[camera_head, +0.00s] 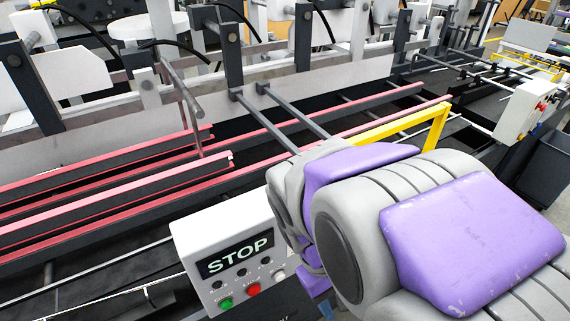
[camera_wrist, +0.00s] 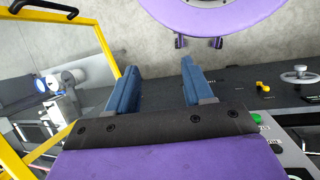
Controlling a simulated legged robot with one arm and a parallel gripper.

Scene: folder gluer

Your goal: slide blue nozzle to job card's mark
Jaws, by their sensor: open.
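My gripper (camera_wrist: 160,88) shows in the wrist view with its two blue fingers apart and nothing between them. Beyond the fingers are a grey floor or wall and part of a purple rounded body. I cannot make out a blue nozzle or a job card with a mark in either view.
A control box (camera_head: 228,255) with a STOP display and green and red buttons stands left of my arm. Red-edged rails (camera_head: 120,200) run across the machine. A yellow frame (camera_head: 436,125) rises behind my arm. A second switch box (camera_head: 524,110) is at the right.

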